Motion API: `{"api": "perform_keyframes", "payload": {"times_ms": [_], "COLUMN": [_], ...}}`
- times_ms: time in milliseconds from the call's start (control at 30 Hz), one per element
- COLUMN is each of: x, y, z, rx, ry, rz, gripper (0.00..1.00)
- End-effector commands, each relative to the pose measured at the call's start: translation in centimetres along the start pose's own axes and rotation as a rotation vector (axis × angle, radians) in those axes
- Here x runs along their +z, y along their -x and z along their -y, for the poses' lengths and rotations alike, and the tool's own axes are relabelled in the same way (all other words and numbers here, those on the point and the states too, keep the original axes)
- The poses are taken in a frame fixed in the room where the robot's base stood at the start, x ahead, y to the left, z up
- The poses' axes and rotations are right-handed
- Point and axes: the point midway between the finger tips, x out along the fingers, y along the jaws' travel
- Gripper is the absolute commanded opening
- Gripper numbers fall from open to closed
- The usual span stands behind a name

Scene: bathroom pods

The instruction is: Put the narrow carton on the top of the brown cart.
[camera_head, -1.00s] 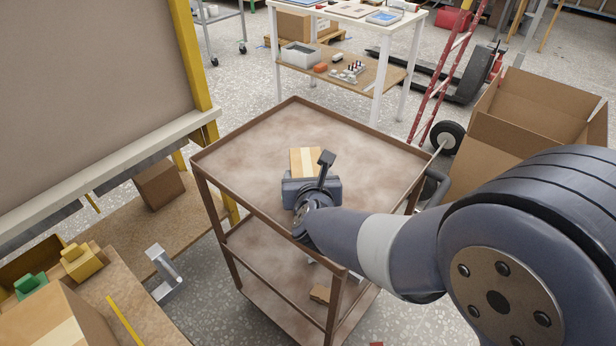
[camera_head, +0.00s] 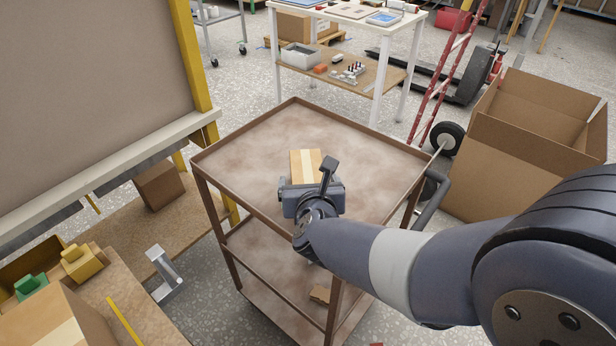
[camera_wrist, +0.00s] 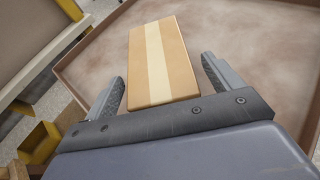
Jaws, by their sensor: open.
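The narrow carton (camera_head: 306,165) is light brown with a pale tape stripe along its length. It lies on the top of the brown cart (camera_head: 255,146), near the middle of the tray. My gripper (camera_head: 311,186) is at the carton's near end. In the wrist view the carton (camera_wrist: 161,62) extends away from between the two fingers of my gripper (camera_wrist: 164,85), which stand apart with a gap on each side. The cart's raised rim (camera_wrist: 80,78) shows beyond the carton in the wrist view.
A white table (camera_head: 345,20) stands behind the cart. A workbench with a carton (camera_head: 158,186) is at the left. The cart top around the narrow carton is clear.

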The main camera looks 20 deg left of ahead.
Motion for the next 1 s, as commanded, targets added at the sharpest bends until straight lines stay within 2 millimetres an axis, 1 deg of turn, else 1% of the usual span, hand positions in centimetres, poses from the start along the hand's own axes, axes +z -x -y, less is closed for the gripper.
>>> {"api": "perform_keyframes", "payload": {"times_ms": [33,200,400,500,667,1000], "x": [0.2,0.2,0.2,0.1,0.0,0.0], "y": [1.2,4.6,7.7,8.6,9.2,9.3], "z": [-0.1,-0.1,-0.1,-0.1,0.0,0.0], "rx": [0.004,0.004,0.004,0.002,0.001,0.001], "ry": [0.001,0.000,0.000,0.000,0.001,0.001], "rz": [0.003,0.002,0.002,0.001,0.000,0.000], "gripper": [0.87,0.87,0.87,0.87,0.87,0.87]}}
